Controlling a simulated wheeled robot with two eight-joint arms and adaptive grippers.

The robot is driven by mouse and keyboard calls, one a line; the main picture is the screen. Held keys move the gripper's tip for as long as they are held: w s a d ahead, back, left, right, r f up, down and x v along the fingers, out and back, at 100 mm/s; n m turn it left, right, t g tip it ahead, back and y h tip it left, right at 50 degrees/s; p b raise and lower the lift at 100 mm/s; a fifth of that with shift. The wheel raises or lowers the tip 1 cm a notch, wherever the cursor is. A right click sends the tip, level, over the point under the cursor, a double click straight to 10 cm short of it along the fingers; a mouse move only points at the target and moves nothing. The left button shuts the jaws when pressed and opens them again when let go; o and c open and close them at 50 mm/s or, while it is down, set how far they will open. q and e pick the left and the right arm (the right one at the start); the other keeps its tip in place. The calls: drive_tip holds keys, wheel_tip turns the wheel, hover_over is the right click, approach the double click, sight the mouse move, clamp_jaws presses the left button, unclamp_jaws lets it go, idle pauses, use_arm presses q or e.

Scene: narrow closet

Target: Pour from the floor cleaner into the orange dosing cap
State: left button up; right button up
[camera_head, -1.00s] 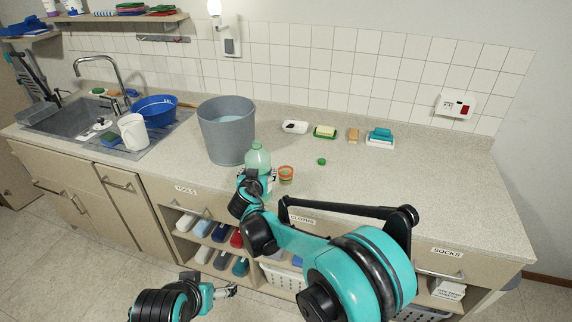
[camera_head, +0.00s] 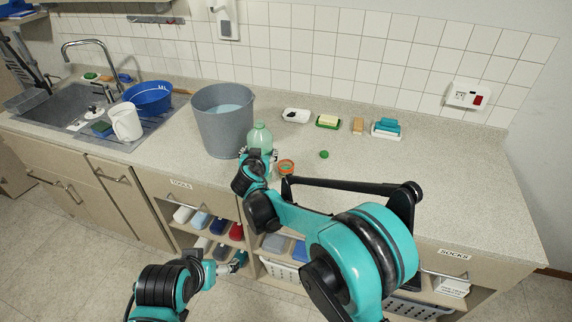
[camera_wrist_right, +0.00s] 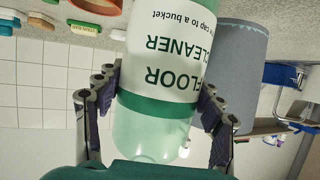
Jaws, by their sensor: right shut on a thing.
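The floor cleaner (camera_head: 260,138) is a pale green, see-through bottle, standing about upright in the head view. My right gripper (camera_head: 260,160) is shut around it, hiding its lower part. The right wrist view shows the bottle (camera_wrist_right: 155,115) between both fingers, its "FLOOR CLEANER" label upside down in that picture. The orange dosing cap (camera_head: 286,167) sits on the counter just right of the bottle, with its open side up. A small green cap (camera_head: 324,154) lies farther right. My left gripper (camera_head: 232,267) is low in front of the cabinet shelves, away from the bottle; its finger opening is unclear.
A grey bucket (camera_head: 222,135) with liquid stands just behind and left of the bottle. Soap dishes and a brush line the back of the counter (camera_head: 430,190). A sink, blue basin (camera_head: 149,100) and white jug (camera_head: 126,122) are at left. The right counter is clear.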

drive_tip(key=shift+s+a+f+m+g+y+p, duration=0.1)
drive_tip(key=shift+a+f+m+g+y+p, duration=0.1)
drive_tip(key=shift+m+y, duration=0.7)
drive_tip(key=shift+w+a+f+m+g+y+p, duration=0.1)
drive_tip(key=shift+a+f+m+g+y, duration=0.1)
drive_tip(key=shift+m+y, duration=0.7)
drive_tip(key=shift+s+a+f+m+g+y+p, duration=0.1)
drive_tip(key=shift+a+m+g+y, duration=0.1)
drive_tip(key=shift+m+y, duration=0.65)
drive_tip(key=shift+a+f+m, duration=0.25)
drive_tip(key=shift+f+m, duration=0.05)
drive_tip(key=shift+m, duration=0.25)
drive_tip(key=shift+s+a+f+m+y+b, duration=0.1)
drive_tip(key=shift+a+f+m+y+b, duration=0.2)
drive_tip(key=shift+f+m+y+b, duration=0.3)
drive_tip(key=shift+s+a+f+m+y+b, duration=0.1)
drive_tip(key=shift+a+f+m+y+b, duration=0.2)
drive_tip(key=shift+f+m+b, duration=0.35)
idle(3.6)
